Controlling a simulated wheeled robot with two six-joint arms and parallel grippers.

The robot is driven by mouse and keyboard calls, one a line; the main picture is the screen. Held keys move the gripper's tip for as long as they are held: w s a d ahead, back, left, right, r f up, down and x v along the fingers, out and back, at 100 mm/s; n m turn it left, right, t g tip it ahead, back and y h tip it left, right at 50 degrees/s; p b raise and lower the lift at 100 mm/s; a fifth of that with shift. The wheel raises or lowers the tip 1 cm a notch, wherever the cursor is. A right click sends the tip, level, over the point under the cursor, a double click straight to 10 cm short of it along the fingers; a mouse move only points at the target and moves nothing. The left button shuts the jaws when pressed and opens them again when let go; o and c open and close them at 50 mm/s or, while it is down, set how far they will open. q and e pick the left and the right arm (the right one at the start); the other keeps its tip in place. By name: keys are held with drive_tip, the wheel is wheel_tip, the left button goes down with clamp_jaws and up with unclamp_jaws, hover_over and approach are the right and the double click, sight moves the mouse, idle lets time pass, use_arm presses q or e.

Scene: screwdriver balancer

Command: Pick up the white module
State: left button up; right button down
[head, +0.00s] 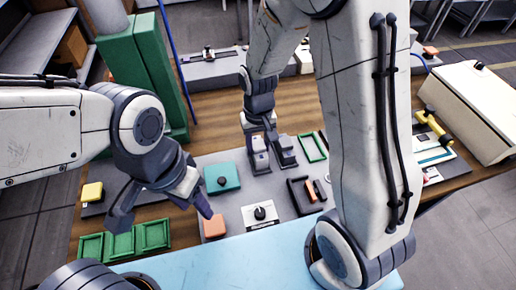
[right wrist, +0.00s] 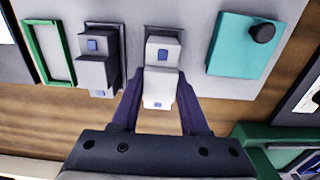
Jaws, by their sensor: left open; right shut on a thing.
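A white module (right wrist: 160,88), a stepped block with small blue squares, sits between the fingers of my right gripper (right wrist: 160,78) in the right wrist view. In the head view the module (head: 258,158) is at the mat, below the right gripper (head: 260,140), which is shut on it. Whether it touches the mat is unclear. A similar pale grey module (right wrist: 97,72) stands beside it, also visible in the head view (head: 285,152). My left gripper (head: 163,214) is open and empty, over the left front of the table.
A grey mat (head: 235,212) holds a teal box (head: 222,177), a white knob plate (head: 259,215), an orange block (head: 214,227), a black tray (head: 300,196) and a green frame (head: 312,147). Green bins (head: 122,243) stand front left. A tall green block (head: 142,70) rises behind my left arm.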

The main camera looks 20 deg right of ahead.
sight(262, 145)
drive_tip(key=r, duration=0.2)
drive_tip(key=d+r, duration=0.1)
drive_tip(key=shift+s+r, duration=0.2)
drive_tip(key=shift+s, duration=0.05)
drive_tip(key=s+d+r, duration=0.5)
drive_tip(key=d+r, duration=0.1)
drive_tip(key=d, duration=0.3)
drive_tip(key=shift+s, duration=0.3)
